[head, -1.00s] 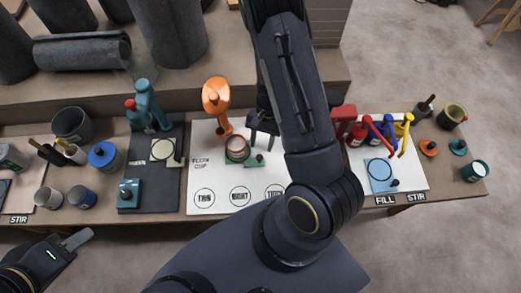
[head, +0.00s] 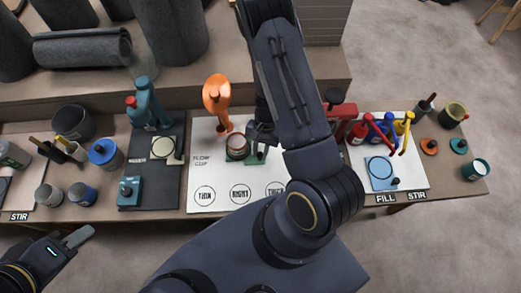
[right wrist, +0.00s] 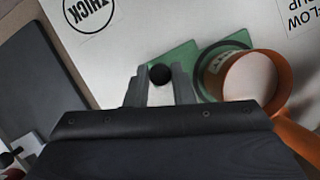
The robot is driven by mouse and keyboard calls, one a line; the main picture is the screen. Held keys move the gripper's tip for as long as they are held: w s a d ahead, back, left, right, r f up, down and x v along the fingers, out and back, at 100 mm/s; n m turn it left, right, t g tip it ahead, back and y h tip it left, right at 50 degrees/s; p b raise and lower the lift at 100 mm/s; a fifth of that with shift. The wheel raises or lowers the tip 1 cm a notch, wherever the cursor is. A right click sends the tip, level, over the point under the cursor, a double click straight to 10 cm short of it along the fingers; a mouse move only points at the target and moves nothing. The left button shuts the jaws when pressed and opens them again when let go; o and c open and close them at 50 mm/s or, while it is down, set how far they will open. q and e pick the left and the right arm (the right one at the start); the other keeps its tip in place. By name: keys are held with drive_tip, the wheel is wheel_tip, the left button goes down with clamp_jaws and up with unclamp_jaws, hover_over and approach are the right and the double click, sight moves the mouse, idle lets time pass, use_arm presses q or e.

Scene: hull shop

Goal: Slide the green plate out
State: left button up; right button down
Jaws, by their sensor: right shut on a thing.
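The green plate (right wrist: 180,57) lies flat on the white board. Its rounded end curves beneath the orange flow cup (right wrist: 242,84), and its tab carries a black knob (right wrist: 160,74). In the head view the green plate (head: 256,158) shows just right of the cup (head: 238,146), by the foot of the orange stand (head: 216,97). My right gripper (right wrist: 160,82) has its fingers closed on the black knob. In the head view my right gripper (head: 262,138) is partly hidden by its arm. My left gripper (head: 78,237) is low at the left, away from the plate; its finger gap is unclear.
The white board (head: 211,177) has circles marked THIN, RIGHT and THICK in front of the cup. A dark mat with a teal stand (head: 147,105) is to the left. Red, blue and yellow dispensers stand to the right around a blue plate (head: 381,173). Grey rolls fill the back left.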

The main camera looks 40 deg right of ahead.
drive_tip(key=shift+d, duration=0.1)
drive_tip(key=s+d, duration=0.1)
drive_tip(key=s+d+b, duration=0.1)
drive_tip(key=d, duration=0.1)
drive_tip(key=shift+f, duration=0.1)
drive_tip(key=shift+s+d, duration=0.1)
drive_tip(key=shift+d, duration=0.15)
drive_tip(key=c, duration=1.3)
unclamp_jaws()
use_arm(q)
drive_tip(key=shift+f, duration=0.55)
